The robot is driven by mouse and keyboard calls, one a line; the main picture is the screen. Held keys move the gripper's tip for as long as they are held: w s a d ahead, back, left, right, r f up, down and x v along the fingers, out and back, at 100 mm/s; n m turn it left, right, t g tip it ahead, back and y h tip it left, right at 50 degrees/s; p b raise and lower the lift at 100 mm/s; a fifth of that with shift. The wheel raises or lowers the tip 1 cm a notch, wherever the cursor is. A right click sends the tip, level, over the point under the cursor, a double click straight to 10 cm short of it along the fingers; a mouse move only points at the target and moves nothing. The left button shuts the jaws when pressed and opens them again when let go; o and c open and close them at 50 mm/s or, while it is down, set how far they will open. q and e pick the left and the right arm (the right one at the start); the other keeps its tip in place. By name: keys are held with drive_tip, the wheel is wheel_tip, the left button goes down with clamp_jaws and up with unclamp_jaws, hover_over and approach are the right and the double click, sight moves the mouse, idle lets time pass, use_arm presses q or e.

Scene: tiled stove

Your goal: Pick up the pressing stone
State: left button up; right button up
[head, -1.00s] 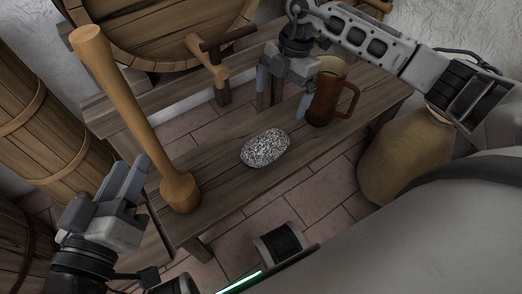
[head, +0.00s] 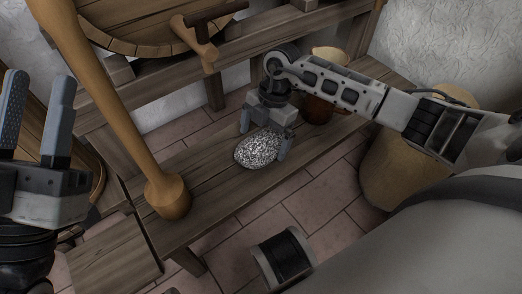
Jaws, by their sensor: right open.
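The pressing stone (head: 258,152), a speckled grey-white oval, lies on the wooden bench (head: 215,195). My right gripper (head: 265,139) is open and pointed down over the stone. One finger is at the stone's far left side and the other at its right side. The gripper body hides part of the stone's far edge, and I cannot tell whether the fingers touch it. My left gripper (head: 38,88) is open and empty at the left edge, with its fingers pointing up, well away from the stone.
A tall wooden masher (head: 120,110) stands on the bench left of the stone. A brown mug (head: 318,110) stands behind my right gripper, partly hidden by my arm. A barrel with a wooden tap (head: 205,45) is behind. A clay jar (head: 390,178) stands at the right.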

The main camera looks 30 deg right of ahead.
drive_tip(key=shift+x, duration=0.95)
drive_tip(key=c, duration=1.6)
use_arm(q)
drive_tip(key=m+h, duration=0.1)
drive_tip(key=s+r+m+h, duration=0.1)
drive_tip(key=m, duration=0.1)
drive_tip(key=shift+d+r+g, duration=0.15)
drive_tip(key=shift+r+g, duration=0.15)
use_arm(e)
drive_tip(key=shift+w+r, duration=0.1)
drive_tip(key=shift+r, duration=0.1)
drive_tip(key=c, duration=0.4)
drive_tip(key=shift+o, duration=0.2)
